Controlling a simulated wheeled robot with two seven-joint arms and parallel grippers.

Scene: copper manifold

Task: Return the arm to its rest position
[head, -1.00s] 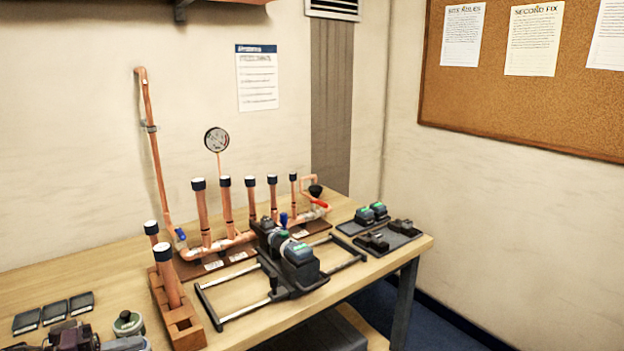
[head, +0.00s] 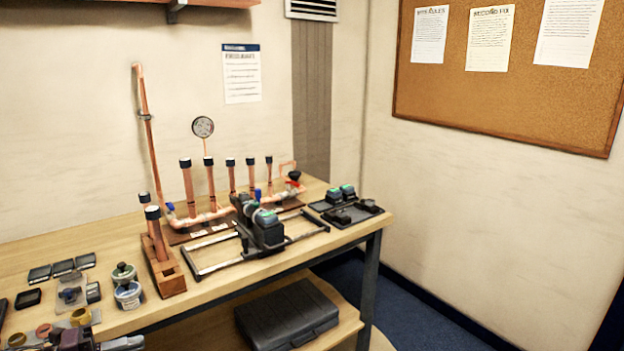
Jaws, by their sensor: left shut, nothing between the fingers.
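My left gripper (head: 124,343) shows low at the bottom left edge of the head view, partly cut off by the frame. Its grey fingers are shut with nothing between them, in front of the workbench (head: 215,287). The copper manifold (head: 205,216) stands towards the back of the bench, with several black-capped upright pipes. It is apart from the gripper. My right gripper is not in view.
A wooden block with capped copper pipes (head: 163,268), two round tubs, small black boxes and a black tool on a rail frame (head: 266,228) stand on the bench. A dark tray (head: 347,214) sits at its right end. A dark case (head: 287,316) lies on the lower shelf.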

